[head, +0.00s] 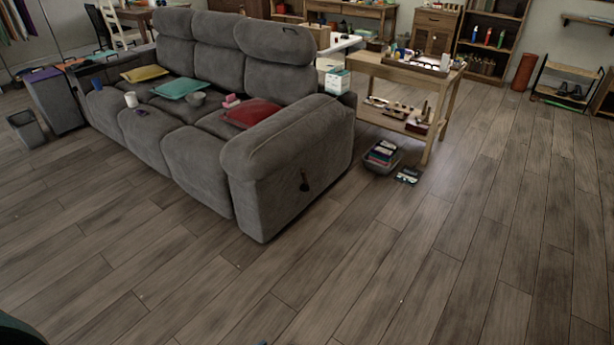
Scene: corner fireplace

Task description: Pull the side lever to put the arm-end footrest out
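A grey three-seat recliner sofa (185,135) stands at the left and middle of the head view. Its near arm end (290,165) faces the open floor. Neither of my grippers shows in this view.
Cushions, including a red one (250,112), and small items lie on the seats. A wooden side table (400,70) and a basket of books (382,157) stand right of the sofa. The wooden floor (400,270) in front and at right is clear.

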